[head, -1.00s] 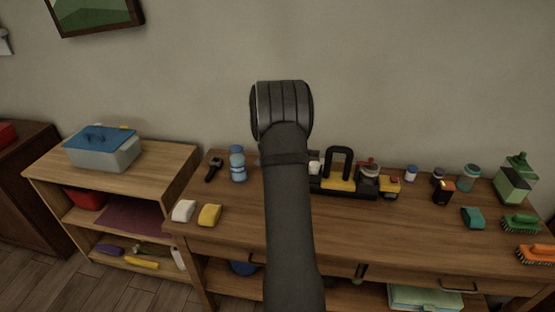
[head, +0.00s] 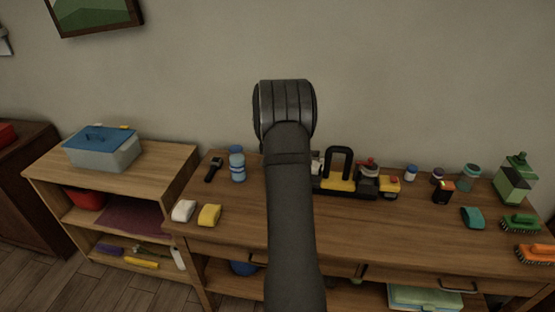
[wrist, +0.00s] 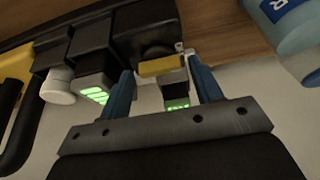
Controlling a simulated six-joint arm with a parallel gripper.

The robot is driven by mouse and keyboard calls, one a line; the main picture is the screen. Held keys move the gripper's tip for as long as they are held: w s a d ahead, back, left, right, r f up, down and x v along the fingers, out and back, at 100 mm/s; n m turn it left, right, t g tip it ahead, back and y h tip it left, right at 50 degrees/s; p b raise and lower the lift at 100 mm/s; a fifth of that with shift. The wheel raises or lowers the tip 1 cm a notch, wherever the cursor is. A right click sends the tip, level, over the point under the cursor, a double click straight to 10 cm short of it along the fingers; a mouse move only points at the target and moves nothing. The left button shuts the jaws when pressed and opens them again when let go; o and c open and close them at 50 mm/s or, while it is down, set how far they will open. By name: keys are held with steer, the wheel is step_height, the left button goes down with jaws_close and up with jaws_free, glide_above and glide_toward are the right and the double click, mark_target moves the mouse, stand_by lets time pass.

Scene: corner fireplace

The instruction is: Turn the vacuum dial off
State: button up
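The vacuum machine, yellow and black with a black loop handle (head: 340,165), stands at the back of the wooden bench in the head view. Its left end is hidden behind my arm. In the wrist view its black housing (wrist: 100,42) shows close up, with a white round knob (wrist: 58,88) and green-lit bars (wrist: 96,94). My gripper (wrist: 161,68) is open, its two blue fingers apart on either side of a yellow bar-shaped part (wrist: 160,66), possibly the dial. I cannot tell whether they touch it. More green bars (wrist: 177,104) show between the fingers.
A blue bottle (head: 237,164) stands left of the machine and shows in the wrist view (wrist: 290,22). Small jars, a green bottle (head: 515,180) and brushes (head: 520,224) crowd the right. White and yellow blocks (head: 209,214) lie front left. The bench's front middle is clear.

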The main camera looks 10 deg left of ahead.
steer(key=shift+o, duration=0.3)
steer(key=shift+r, duration=0.1)
steer(key=v, duration=1.7)
steer(key=shift+s, duration=0.15)
steer(key=x, duration=1.7)
